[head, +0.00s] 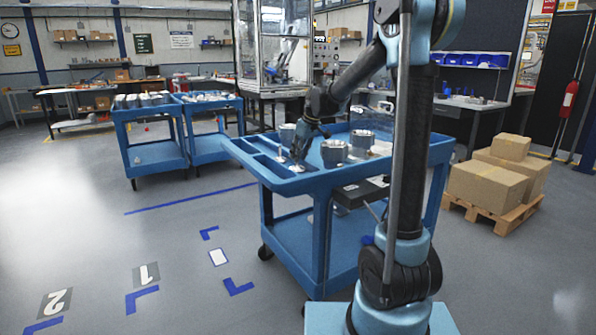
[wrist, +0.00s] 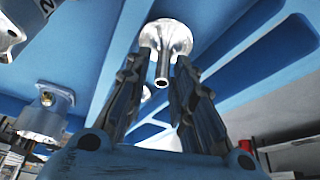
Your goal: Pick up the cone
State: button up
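The cone (wrist: 168,38) is a shiny metal piece with a wide round flange and a narrow hollow stem. In the wrist view it stands on the blue cart top, its stem pointing toward my gripper (wrist: 161,66). The two fingers are apart, one on each side of the stem, with a visible gap on both sides. In the head view my gripper (head: 299,154) is low over the left part of the cart (head: 268,177). A small pale metal piece (head: 297,168) shows just below the fingers there, probably the cone.
Grey machined housings (head: 334,152) stand on the cart right of my gripper; a metal fitting (wrist: 45,112) shows at left in the wrist view. The cart top has long recessed slots. Another blue cart (head: 150,112) with parts stands farther back. Boxes on a pallet (head: 490,208) are at right.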

jog(key=shift+x, duration=1)
jog(key=shift+r, duration=0.1)
grip_shut()
